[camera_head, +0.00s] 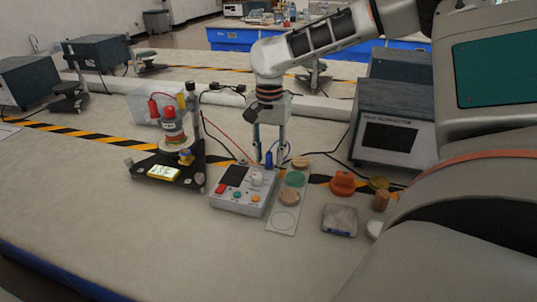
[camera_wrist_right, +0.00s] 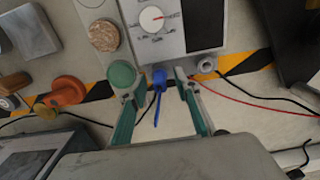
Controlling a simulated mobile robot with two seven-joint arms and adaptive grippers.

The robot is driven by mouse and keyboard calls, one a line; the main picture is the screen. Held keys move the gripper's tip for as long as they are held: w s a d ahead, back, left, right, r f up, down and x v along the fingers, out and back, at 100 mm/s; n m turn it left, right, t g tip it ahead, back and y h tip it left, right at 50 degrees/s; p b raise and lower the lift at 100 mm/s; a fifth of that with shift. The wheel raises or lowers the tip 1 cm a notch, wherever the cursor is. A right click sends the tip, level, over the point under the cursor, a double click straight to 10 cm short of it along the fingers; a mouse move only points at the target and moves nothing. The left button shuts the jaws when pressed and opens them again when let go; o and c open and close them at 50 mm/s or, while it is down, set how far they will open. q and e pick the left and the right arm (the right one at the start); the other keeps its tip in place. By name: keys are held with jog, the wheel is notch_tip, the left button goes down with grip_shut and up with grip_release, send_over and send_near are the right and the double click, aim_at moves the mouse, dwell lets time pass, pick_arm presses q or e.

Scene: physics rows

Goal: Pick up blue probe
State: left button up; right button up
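The blue probe (camera_head: 268,160) stands at the back right edge of the grey control box (camera_head: 240,205) in the head view. In the right wrist view the blue probe (camera_wrist_right: 158,82) shows as a blue body with a thin blue lead toward the camera. My right gripper (camera_head: 269,158) points down from above with its fingers on both sides of the probe. In the wrist view the fingers of the right gripper (camera_wrist_right: 158,85) are apart, with gaps beside the probe, and do not appear to touch it. My left gripper is not in either view.
A white strip with round discs (camera_head: 283,222) lies right of the box. A black stand with a red-topped device (camera_head: 170,165) is left. A grey instrument (camera_head: 395,135), orange knob (camera_head: 342,184) and grey block (camera_head: 340,220) are right. The front left table is clear.

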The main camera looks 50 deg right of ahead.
grip_shut()
